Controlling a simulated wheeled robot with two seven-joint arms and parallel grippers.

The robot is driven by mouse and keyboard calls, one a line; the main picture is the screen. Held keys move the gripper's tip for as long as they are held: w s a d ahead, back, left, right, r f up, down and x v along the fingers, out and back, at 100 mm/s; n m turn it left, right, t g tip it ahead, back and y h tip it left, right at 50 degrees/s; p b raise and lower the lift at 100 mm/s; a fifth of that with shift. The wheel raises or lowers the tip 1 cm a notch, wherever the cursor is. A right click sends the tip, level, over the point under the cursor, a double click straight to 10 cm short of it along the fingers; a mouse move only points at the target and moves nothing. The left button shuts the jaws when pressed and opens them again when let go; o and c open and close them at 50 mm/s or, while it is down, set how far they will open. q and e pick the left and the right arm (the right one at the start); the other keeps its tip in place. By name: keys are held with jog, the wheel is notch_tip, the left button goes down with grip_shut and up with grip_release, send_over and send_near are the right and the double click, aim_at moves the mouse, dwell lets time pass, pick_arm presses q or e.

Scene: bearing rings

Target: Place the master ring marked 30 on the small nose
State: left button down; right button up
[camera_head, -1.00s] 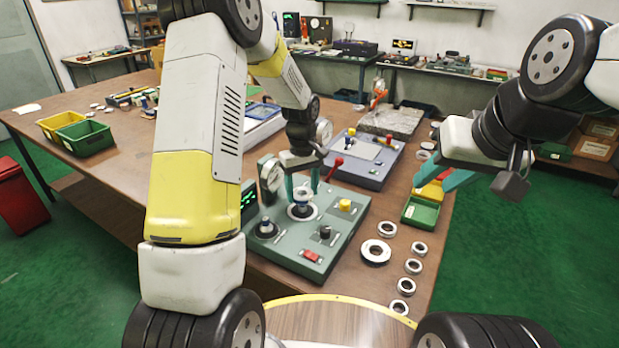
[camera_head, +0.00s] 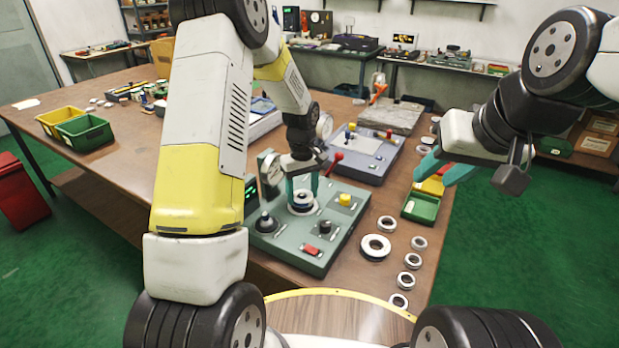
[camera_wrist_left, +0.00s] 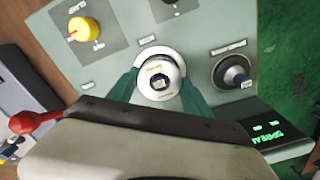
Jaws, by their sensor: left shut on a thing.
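My left gripper (camera_head: 302,184) has its teal fingers closed on a pale metal ring (camera_wrist_left: 152,86) at the green gauge bench (camera_head: 333,243). In the left wrist view, the ring sits between the fingertips and surrounds a nose with a dark, labelled tip (camera_wrist_left: 160,82). The head view shows ring and fingers low over that nose's round base; whether the ring is fully seated is unclear. The marking on the ring is not readable. A second, bare nose (camera_wrist_left: 233,73) stands beside it, also in the head view (camera_head: 266,223). My right gripper (camera_head: 443,169) is open and empty, above the table's right side.
A large ring (camera_head: 364,248) and several smaller rings (camera_head: 412,261) lie right of the bench. A green bin (camera_head: 420,208) lies behind them.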

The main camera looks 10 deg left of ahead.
pick_arm(q)
jog(key=shift+f, duration=0.6)
jog(key=shift+c, duration=1.8)
grip_release()
notch_tip(320, 180, up, 8)
jog(key=shift+f, duration=0.1)
